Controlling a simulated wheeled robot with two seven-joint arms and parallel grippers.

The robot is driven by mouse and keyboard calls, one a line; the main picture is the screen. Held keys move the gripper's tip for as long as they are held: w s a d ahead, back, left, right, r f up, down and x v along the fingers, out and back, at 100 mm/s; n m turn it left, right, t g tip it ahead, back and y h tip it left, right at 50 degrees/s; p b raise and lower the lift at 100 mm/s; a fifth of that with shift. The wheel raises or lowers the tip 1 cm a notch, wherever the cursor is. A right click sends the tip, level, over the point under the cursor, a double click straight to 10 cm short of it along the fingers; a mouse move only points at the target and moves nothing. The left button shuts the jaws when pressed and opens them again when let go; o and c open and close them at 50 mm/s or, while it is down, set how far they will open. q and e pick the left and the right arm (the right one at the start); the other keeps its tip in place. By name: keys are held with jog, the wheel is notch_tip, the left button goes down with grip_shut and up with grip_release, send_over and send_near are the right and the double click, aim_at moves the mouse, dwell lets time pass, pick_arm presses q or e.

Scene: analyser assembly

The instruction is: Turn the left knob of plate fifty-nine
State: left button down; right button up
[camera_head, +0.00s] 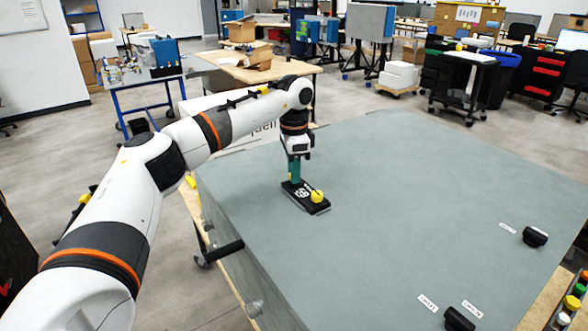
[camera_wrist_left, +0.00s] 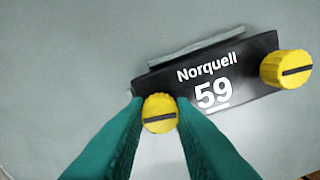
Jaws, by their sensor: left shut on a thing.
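The black plate fifty-nine (camera_head: 303,198) lies on the large grey-green surface, and its "Norquell 59" label reads in the left wrist view (camera_wrist_left: 236,76). It bears two yellow knobs. The left knob (camera_wrist_left: 159,113) sits between the green fingertips of my left gripper (camera_wrist_left: 158,118), which is shut on it. Its dark slot lies nearly level in that view. In the head view my left gripper (camera_head: 293,175) points down at the plate's far-left end and hides the left knob. The right knob (camera_head: 317,196) stands free and also shows in the left wrist view (camera_wrist_left: 286,70). My right gripper is not in view.
The wide grey-green surface (camera_head: 400,180) is clear around the plate. Two black knobs, one at the right (camera_head: 535,236) and one at the front (camera_head: 459,319), have small white labels beside them. Coloured buttons (camera_head: 572,303) line the lower right edge.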

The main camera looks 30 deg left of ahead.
pick_arm(q)
jog(key=shift+m, duration=0.4)
